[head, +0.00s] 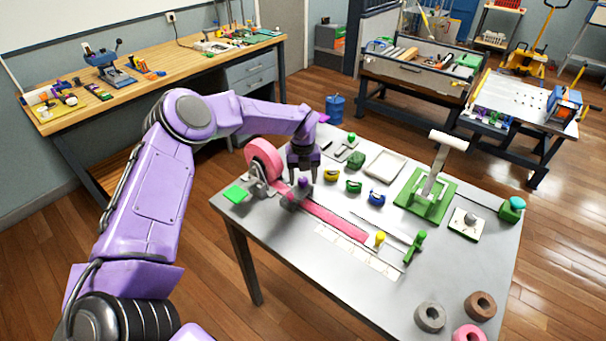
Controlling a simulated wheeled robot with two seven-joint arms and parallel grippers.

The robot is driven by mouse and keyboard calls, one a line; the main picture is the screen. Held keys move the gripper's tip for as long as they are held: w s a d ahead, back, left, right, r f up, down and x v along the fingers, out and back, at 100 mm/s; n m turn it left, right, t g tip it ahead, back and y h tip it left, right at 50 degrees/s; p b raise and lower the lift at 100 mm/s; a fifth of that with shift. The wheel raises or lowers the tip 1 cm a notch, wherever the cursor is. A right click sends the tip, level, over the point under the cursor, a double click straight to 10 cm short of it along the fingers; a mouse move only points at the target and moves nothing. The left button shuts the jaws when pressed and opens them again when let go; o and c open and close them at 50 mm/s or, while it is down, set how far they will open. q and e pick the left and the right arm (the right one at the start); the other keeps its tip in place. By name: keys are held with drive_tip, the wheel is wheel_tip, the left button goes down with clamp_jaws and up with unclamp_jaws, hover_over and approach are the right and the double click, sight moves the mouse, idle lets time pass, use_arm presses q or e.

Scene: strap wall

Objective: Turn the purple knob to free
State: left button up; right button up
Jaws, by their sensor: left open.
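The small purple knob (303,183) sits on top of a grey clamp block (296,198) that straddles the pink strap (335,222) on the grey table. My left gripper (303,176) points down from above, right over the knob, with its dark fingers about the knob's top. The fingers are apart; whether they touch the knob is too small to tell. The pink strap runs from a pink roll (264,160) on a stand toward the lower right. My right gripper is not in view.
Yellow, green and blue small items (376,197) lie right of the gripper. A green lever stand (428,196) rises at the right. A yellow knob (380,238) and green handle (417,245) stand near the strap's far end. Rings (430,317) lie at the near right corner.

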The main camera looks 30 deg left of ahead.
use_arm(q)
drive_tip(key=c, duration=1)
drive_tip(key=shift+c, duration=0.2)
drive_tip(key=shift+f+n+b, duration=0.2)
drive_tip(key=shift+n+b, duration=0.1)
drive_tip(key=shift+b, duration=0.45)
drive_tip(key=n+b, duration=1.5)
drive_tip(key=b, duration=0.5)
drive_tip(key=shift+f, duration=0.1)
drive_tip(key=shift+r+n+b, duration=0.2)
drive_tip(key=shift+n+b, duration=0.9)
drive_tip(key=shift+r, duration=0.1)
